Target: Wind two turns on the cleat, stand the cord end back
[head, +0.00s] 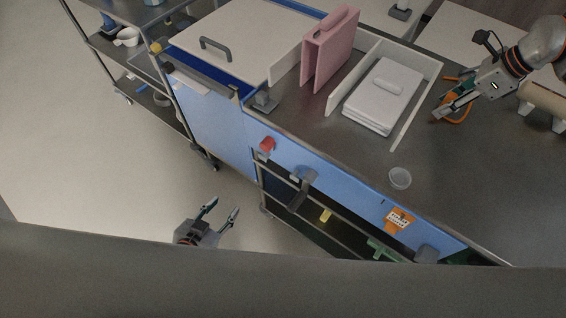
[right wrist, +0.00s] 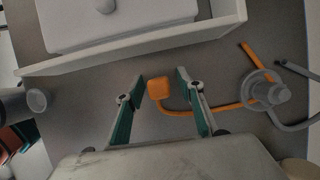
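The orange cord (right wrist: 205,111) lies on the dark counter in the right wrist view, running from its blocky orange cord end (right wrist: 159,89) to the grey cleat (right wrist: 268,92). Another orange length sticks out beyond the cleat; any turns around it are unclear. My right gripper (head: 440,113) is open, its fingers on either side of the cord end, with a small gap visible at each side. In the head view the gripper hides most of the cleat and an orange loop (head: 464,112) shows beside it. My left gripper (head: 224,208) is open and empty over the floor.
A white-walled tray (head: 406,122) with white folded items lies left of the right gripper. A pink binder (head: 331,50) stands beyond. A clear cup (head: 400,178) sits near the counter's front edge. A roll (head: 543,98) lies at right. The counter's front right is clear.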

